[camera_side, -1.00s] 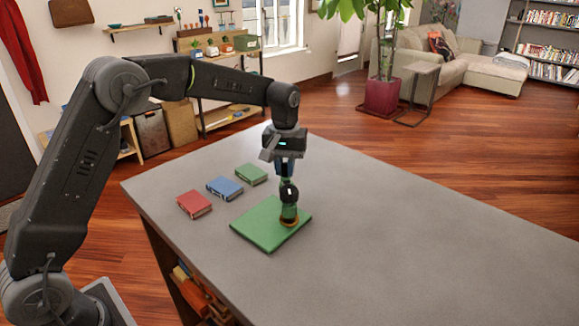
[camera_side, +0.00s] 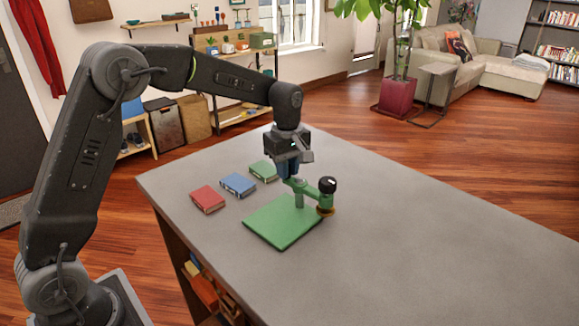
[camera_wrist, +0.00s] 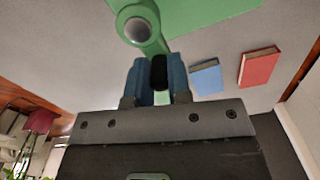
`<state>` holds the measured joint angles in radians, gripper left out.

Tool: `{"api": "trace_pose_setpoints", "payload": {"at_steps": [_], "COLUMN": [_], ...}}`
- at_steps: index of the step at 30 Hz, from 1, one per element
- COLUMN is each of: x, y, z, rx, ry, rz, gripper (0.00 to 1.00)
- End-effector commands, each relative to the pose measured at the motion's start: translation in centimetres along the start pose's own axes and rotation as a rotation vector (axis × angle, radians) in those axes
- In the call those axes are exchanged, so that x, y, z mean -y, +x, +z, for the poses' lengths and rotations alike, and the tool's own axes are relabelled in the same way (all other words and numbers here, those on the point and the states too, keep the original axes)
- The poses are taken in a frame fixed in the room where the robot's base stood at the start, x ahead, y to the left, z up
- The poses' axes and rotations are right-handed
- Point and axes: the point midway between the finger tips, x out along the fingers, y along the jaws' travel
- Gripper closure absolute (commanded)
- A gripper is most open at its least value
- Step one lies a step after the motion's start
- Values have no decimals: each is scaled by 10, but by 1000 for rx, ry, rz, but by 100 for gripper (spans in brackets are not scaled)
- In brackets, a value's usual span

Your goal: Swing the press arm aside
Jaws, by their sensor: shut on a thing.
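The exact grip is partly hidden in the side view.
A red book (camera_side: 208,199), a blue book (camera_side: 238,184) and a green book (camera_side: 263,171) lie in a row left of the plate. The grey table top (camera_side: 430,240) is clear to the right of the press.

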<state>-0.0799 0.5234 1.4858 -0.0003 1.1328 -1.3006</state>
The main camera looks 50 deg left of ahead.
Motion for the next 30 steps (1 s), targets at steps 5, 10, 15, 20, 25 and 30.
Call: {"api": "trace_pose_setpoints", "payload": {"at_steps": [5, 10, 15, 20, 25, 30], "x": [2, 2, 2, 2, 2, 2], "y": [-1, -1, -1, -1, -1, 0], "z": [0, 0, 0, 0, 0, 1], "rx": [-2, -2, -2, -2, -1, -1], "ry": [-48, -66, -68, -68, -67, -67], "rz": [3, 3, 3, 3, 2, 1], "gripper": [100, 100, 100, 100, 68, 56]}}
